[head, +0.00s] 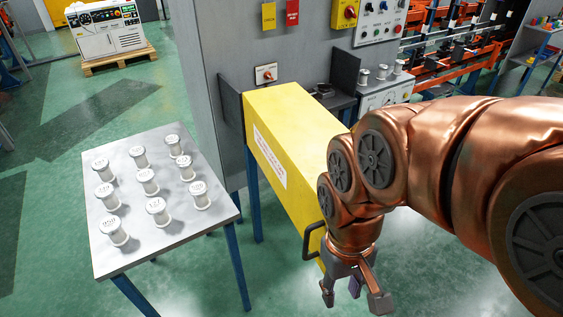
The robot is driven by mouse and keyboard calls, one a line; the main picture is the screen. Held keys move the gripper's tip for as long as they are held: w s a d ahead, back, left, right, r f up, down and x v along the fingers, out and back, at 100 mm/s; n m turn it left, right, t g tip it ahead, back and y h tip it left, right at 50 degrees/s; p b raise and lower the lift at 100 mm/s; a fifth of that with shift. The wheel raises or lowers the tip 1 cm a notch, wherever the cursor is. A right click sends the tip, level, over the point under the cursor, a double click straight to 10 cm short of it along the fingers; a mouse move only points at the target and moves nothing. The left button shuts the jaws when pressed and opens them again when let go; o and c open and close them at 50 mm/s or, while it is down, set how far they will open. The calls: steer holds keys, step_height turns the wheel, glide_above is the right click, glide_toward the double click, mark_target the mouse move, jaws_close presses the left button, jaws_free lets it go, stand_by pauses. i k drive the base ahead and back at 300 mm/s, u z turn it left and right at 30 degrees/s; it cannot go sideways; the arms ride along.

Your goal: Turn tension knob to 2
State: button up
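My gripper (354,294) hangs at the lower middle, pointing down, in front of the near end of a yellow box-shaped cover (290,120). Its fingers are apart with nothing seen between them. A control panel (381,20) with small knobs and coloured buttons is on the grey machine at the upper right, well behind my gripper. A second light panel (387,96) sits lower, below a ledge with spools, partly hidden by my arm. I cannot tell which knob is the tension knob, and no settings are readable.
A metal table (112,257) with several labelled white spools stands at left. The yellow cover has a dark handle (312,241) near my gripper. A red rotary switch on a yellow box (346,14) and a small red switch (266,74) are on the machine. Green floor is open at left.

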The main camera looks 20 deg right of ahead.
mark_target(322, 87)
steer(key=z, duration=0.55)
steer(key=k, duration=1.3)
steer(key=z, duration=1)
steer(key=i, duration=3.1)
steer(key=u, duration=1.15)
steer(key=i, duration=0.85)
steer(key=u, duration=1.35)
steer(key=i, duration=0.45)
steer(key=u, duration=0.3)
